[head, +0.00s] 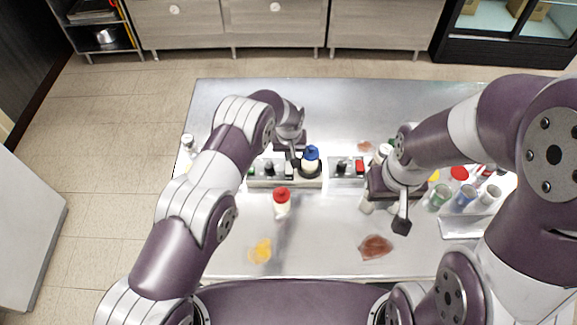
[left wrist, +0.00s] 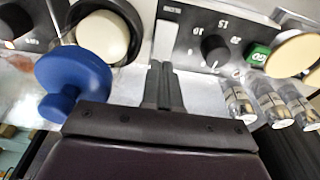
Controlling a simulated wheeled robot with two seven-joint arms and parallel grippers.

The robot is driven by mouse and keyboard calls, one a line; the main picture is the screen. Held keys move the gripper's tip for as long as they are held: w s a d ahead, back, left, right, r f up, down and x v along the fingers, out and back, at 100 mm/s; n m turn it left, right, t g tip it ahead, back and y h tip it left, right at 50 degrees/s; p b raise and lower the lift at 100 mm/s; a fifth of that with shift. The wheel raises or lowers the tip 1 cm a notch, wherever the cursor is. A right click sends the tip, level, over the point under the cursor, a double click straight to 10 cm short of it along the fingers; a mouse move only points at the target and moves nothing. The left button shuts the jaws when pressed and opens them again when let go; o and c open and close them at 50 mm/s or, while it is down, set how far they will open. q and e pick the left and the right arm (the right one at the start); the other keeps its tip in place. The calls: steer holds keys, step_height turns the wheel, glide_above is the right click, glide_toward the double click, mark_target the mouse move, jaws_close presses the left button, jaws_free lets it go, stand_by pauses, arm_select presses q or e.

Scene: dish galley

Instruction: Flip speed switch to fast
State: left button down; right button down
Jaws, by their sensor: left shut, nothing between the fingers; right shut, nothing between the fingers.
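A control unit with a grey front (head: 285,183) stands mid-table in the head view, with small black controls on top and a blue-capped cream part at its right end. My left gripper (head: 292,156) is shut and empty, close above it. In the left wrist view the shut fingers (left wrist: 163,88) point at a pale strip beside a black panel (left wrist: 190,40) with a round knob (left wrist: 215,48), numbers and a green GO button (left wrist: 258,54). I cannot make out the speed switch or its setting for certain. My right gripper (head: 401,224) is shut and empty, to the right.
A blue knob (left wrist: 75,82) is close beside the left fingers. A second unit with a red button (head: 359,166) stands to the right. A red-capped bottle (head: 282,201) stands in front. Orange (head: 261,250) and brown (head: 375,247) spills lie on the steel table.

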mark_target(285, 175)
arm_select(q)
steer(key=shift+f+b, duration=0.95)
steer(key=shift+b, duration=0.1)
stand_by(0.6)
steer(key=shift+r+p, duration=1.7)
steer(key=shift+r, duration=1.9)
steer(key=shift+m+g, duration=0.5)
steer(key=shift+m, duration=0.2)
steer(key=s+f, duration=0.1)
steer(key=s, duration=0.1)
steer(key=s+a+f, duration=0.1)
steer(key=s, duration=0.1)
steer(key=shift+a+f, duration=0.1)
steer(key=shift+a, duration=0.05)
steer(key=s+a+r+b, duration=0.5)
steer(key=s+a, duration=0.3)
steer(key=s, duration=0.4)
steer(key=s+a+r+n+b, duration=0.1)
steer(key=s+a+r+b, duration=0.4)
steer(key=s+a, duration=0.4)
steer(key=s+b, duration=0.1)
steer(key=s, duration=0.2)
steer(key=shift+r+t, duration=0.3)
steer(key=shift+r, duration=0.1)
